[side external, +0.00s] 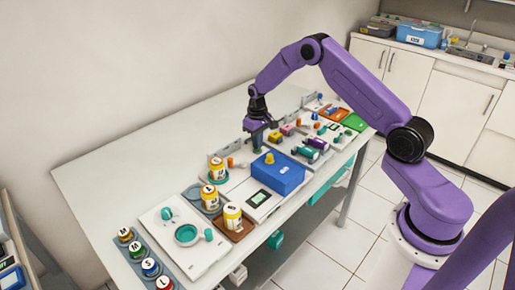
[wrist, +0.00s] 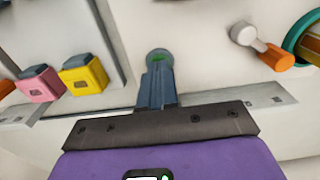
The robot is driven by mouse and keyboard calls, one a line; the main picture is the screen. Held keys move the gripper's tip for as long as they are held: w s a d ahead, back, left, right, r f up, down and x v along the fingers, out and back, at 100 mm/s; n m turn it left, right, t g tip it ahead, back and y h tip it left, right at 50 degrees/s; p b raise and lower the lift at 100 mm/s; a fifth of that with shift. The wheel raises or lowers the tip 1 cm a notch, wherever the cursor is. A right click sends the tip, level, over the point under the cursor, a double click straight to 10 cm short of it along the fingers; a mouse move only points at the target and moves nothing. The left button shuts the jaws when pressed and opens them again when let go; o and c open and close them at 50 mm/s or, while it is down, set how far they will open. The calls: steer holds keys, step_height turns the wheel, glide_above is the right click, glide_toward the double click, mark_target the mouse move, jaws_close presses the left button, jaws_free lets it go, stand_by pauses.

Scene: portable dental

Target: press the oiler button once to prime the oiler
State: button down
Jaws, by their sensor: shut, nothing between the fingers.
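A round green button in a grey-green collar (wrist: 159,56), which looks like the oiler button, sits on a pale panel in the wrist view. My gripper (wrist: 157,72) is shut and empty, its fingertips together just in front of the button and overlapping its lower edge in the picture. I cannot tell whether they touch it. In the side view my gripper (side external: 257,148) points down over the far part of the table, and it hides the button there.
A white and orange lever (wrist: 262,46) and a teal ring (wrist: 303,38) lie right of the button; yellow (wrist: 83,75) and pink (wrist: 40,84) blocks lie left. In the side view, a blue box (side external: 277,174) and labelled jars (side external: 217,169) stand nearer. The table's left part (side external: 120,165) is clear.

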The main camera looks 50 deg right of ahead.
steer(key=shift+r, duration=3.25)
steer(key=shift+a, duration=0.15)
steer(key=s+a+r+n, duration=0.3)
steer(key=s+a+r, duration=0.3)
steer(key=s+a, duration=0.3)
steer(key=s+a+r+n, duration=0.3)
steer(key=s+a+r, duration=0.3)
steer(key=s+a, duration=0.3)
steer(key=s+d+r+n, duration=0.1)
steer(key=s+n, duration=0.2)
steer(key=s, duration=0.9)
steer(key=s+d+r+n, duration=0.1)
steer(key=s+d+n, duration=0.1)
steer(key=s, duration=0.9)
steer(key=shift+s+n, duration=0.35)
steer(key=shift+n, duration=0.45)
